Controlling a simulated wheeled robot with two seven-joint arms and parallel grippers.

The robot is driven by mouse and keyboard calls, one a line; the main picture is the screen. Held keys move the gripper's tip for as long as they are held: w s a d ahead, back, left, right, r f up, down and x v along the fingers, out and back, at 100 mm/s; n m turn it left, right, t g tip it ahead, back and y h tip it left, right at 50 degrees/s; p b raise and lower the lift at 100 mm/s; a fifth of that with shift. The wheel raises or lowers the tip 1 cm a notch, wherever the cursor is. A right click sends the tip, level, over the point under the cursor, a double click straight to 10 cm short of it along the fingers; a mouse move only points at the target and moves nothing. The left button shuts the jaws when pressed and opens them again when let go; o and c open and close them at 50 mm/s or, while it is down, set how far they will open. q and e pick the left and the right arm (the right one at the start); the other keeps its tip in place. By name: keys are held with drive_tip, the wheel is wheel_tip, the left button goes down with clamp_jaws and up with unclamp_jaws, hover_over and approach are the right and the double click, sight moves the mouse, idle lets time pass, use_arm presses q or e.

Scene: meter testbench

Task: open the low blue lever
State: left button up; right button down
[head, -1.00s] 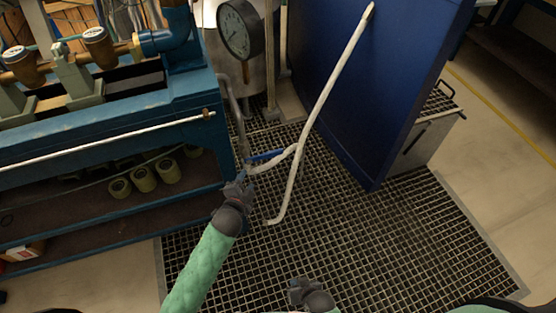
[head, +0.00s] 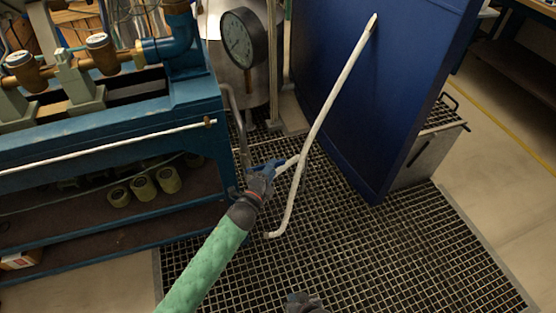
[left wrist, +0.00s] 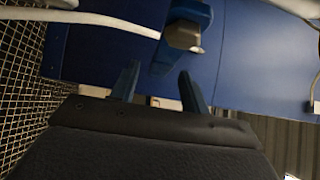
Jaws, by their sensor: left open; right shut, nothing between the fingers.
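The low blue lever (left wrist: 166,52) shows in the left wrist view as a blue bar with a pale end piece beside it. It lies just beyond my left gripper (left wrist: 158,72), near the gap between its fingertips. The fingers are apart, with no clear contact. In the head view, my left gripper (head: 271,166) is at the lever's place beside the white bent pipe (head: 318,122) and largely hides the lever. My right gripper (head: 302,298) is shut and empty, low at the bottom edge.
A blue panel (head: 410,75) stands behind the white pipe. A round gauge (head: 238,42) and a blue bench (head: 110,135) with brass meters are to the left. Grating (head: 370,255) covers the floor, with free room at right.

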use_arm(q)
drive_tip(key=x, duration=0.5)
drive_tip(key=shift+w+d, duration=0.1)
drive_tip(key=shift+w, duration=0.15)
clamp_jaws()
